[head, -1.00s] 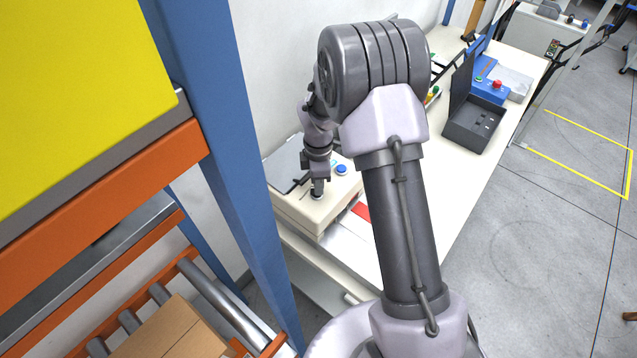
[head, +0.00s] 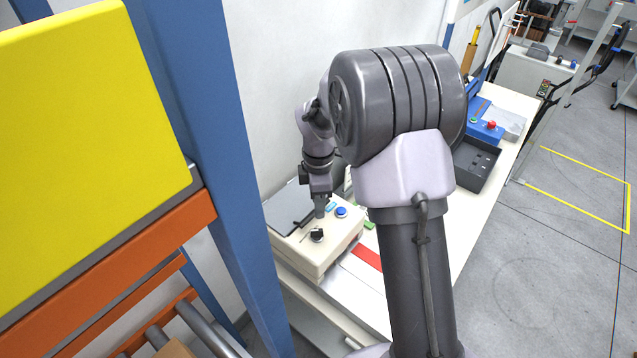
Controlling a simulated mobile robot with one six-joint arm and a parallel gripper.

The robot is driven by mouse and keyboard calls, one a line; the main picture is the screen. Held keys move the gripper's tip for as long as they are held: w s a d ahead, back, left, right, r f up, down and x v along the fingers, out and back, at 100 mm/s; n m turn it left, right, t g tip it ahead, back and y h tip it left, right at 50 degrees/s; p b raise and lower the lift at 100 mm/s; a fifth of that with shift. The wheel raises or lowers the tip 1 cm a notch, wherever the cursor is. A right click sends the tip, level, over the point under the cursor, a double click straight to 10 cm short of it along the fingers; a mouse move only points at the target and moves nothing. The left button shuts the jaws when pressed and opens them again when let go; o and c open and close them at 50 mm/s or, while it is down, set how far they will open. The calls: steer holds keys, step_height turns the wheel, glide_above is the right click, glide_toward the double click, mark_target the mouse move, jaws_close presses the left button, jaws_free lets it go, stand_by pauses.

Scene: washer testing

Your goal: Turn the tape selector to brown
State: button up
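A cream control box (head: 345,240) stands on the white bench, with a black rotary selector knob (head: 317,235) on its top. A blue button (head: 341,211) sits behind the knob to the right. My gripper (head: 319,214) points down just above and behind the knob, and a small gap shows between them. The fingers look narrow and hold nothing visible, but I cannot tell whether they are parted. The knob's pointer and any colour labels are too small to read.
A dark flat panel (head: 289,208) lies on the left of the box. A red strip (head: 367,257) lies on the bench to its right. A blue upright (head: 215,160) and an orange rack beam (head: 110,250) stand close on the left. A black open case (head: 476,165) is farther back.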

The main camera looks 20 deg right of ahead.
step_height(320, 180, up, 7)
steer(key=shift+p, duration=0.45)
